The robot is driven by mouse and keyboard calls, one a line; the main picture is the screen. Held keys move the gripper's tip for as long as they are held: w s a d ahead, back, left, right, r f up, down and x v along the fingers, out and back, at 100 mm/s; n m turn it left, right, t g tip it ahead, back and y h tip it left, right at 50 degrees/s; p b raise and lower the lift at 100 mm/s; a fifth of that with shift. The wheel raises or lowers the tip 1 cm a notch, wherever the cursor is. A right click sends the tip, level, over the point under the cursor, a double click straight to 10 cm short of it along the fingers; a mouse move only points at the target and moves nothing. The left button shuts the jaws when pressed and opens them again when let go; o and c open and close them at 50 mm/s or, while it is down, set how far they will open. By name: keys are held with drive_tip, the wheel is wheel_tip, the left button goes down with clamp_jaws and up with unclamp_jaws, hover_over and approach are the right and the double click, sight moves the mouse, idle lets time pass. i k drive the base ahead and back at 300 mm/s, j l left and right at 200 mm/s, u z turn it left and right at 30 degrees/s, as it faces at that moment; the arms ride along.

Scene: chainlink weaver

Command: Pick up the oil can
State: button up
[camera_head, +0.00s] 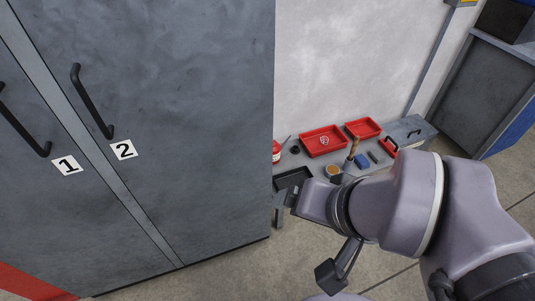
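A small red and white container (276,153) stands on the low bench at the cabinet's right edge, which partly hides it. It may be the oil can, but it is too small and covered to be sure. My gripper (290,197) is at the end of my arm in the lower right, pointing left in front of the bench's near side. It is apart from the red container, nearer to me and lower in the picture. Its fingers are small, dark and seen from behind, so I cannot tell whether they are open.
A tall grey cabinet (205,120) with shut doors marked 1 and 2 fills the left. Bare floor (225,270) lies in front.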

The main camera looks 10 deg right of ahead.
sight(276, 149)
drive_tip(key=u, duration=5.9)
drive_tip(key=z, duration=5.9)
drive_tip(key=i+l+u, duration=0.25)
drive_tip(key=i+l, duration=0.5)
drive_tip(key=i+l+u, duration=0.25)
drive_tip(key=i+l, duration=0.55)
drive_tip(key=l, duration=0.1)
